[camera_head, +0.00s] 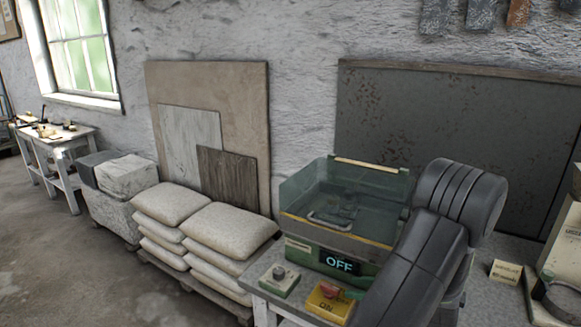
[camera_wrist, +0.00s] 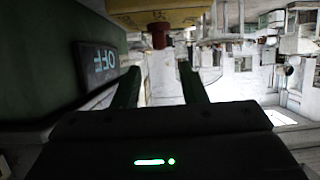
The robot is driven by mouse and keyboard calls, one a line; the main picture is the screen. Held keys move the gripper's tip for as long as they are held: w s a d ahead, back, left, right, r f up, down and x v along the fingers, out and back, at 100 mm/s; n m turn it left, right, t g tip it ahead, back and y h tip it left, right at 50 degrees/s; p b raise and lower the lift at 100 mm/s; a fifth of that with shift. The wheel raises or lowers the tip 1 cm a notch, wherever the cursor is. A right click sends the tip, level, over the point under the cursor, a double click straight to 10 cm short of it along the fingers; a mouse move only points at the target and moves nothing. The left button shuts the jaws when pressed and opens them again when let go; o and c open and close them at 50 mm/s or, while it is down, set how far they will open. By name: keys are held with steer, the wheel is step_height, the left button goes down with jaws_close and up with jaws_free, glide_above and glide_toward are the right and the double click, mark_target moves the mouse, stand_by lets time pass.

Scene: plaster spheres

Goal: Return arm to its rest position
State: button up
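My arm's dark grey links rise at the right front of the head view, and my gripper is hidden from that view. In the wrist view my gripper (camera_wrist: 157,76) shows two dark green fingers standing apart with nothing held between them. That view looks upside down. A yellow control box (camera_wrist: 160,14) with a red button (camera_wrist: 158,36) lies just beyond the fingertips, apart from them as far as I can tell. In the head view the yellow box (camera_head: 328,303) sits on the bench, partly covered by my arm.
A green machine (camera_head: 300,253) with a clear-walled basin and an "OFF" display (camera_head: 339,262) stands beside my arm. A small tag (camera_head: 506,272) stands right. Stacked sacks (camera_head: 228,231) lie left; open floor is further left.

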mark_target(330, 286)
steer(key=p+x, duration=0.1)
steer(key=x, duration=0.8)
steer(key=shift+d, duration=0.1)
steer(key=shift+s+d, duration=0.1)
steer(key=b+v, duration=0.2)
steer(key=v, duration=1.2)
steer(key=p+x, duration=0.1)
steer(key=x, duration=1.3)
steer(key=shift+a+f, duration=0.2)
steer(key=shift+f, duration=0.05)
steer(key=shift+m+t+h+b, duration=0.6)
steer(key=shift+m+t+b, duration=0.2)
steer(key=shift+b, duration=0.1)
steer(key=m+t+h+b, duration=0.2)
steer(key=m+h+b, duration=0.1)
steer(key=b, duration=0.1)
steer(key=shift+t+b, duration=0.3)
steer(key=shift+b, duration=0.05)
steer(key=shift+r+m+t+h+b, duration=0.2)
steer(key=shift+m+t+h+b, duration=0.2)
steer(key=shift+m+h+b, duration=0.4)
steer(key=shift+m, duration=0.3)
